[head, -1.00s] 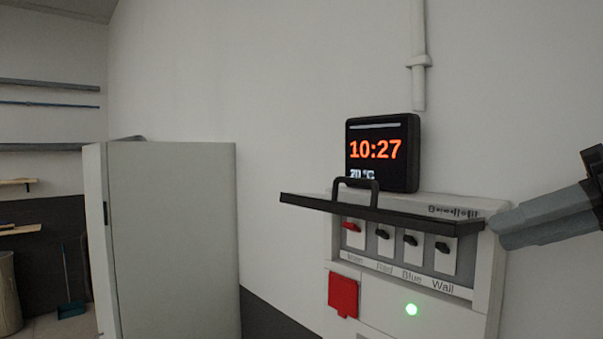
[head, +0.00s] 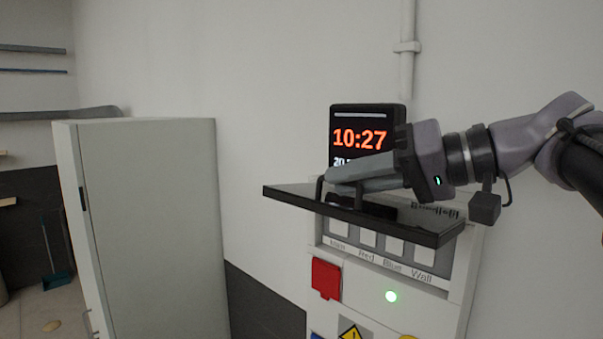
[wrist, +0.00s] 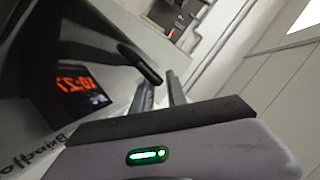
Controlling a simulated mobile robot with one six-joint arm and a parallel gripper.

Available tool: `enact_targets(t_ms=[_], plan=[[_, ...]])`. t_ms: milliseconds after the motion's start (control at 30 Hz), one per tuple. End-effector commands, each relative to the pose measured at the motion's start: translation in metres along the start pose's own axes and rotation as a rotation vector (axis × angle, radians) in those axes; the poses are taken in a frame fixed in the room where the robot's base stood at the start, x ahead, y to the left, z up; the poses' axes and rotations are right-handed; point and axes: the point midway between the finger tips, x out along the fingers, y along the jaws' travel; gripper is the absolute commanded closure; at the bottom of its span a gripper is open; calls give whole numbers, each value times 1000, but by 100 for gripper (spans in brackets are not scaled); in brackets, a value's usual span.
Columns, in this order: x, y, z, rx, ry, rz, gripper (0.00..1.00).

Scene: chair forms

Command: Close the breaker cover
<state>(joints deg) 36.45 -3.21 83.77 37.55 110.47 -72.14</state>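The breaker cover (head: 300,196) is a glossy black panel on the upper part of the breaker box (head: 462,270). It stands raised, jutting out over the switches. Its black handle (head: 320,192) is at the outer left part of the top face. My gripper (head: 332,176) reaches in from the right above the cover, with its fingertips at the handle. In the wrist view, two fingers (wrist: 160,80) stand apart with a gap, and the handle (wrist: 140,63) is close by the tips. I cannot tell if they touch it.
A clock display (head: 360,125) sits just above and behind the cover, partly hidden by my gripper. A pipe (head: 406,60) runs up the wall. A red socket flap (head: 326,278) and a green light (head: 391,296) are below. A tall pale cabinet (head: 150,220) stands left.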

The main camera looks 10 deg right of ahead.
Motion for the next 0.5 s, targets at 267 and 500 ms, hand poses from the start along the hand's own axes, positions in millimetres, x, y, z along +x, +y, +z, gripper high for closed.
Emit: enact_targets(t_ms=[267, 500], plan=[[13, 0, 0, 1, 0, 0, 82], [12, 0, 0, 0, 0, 1, 98]])
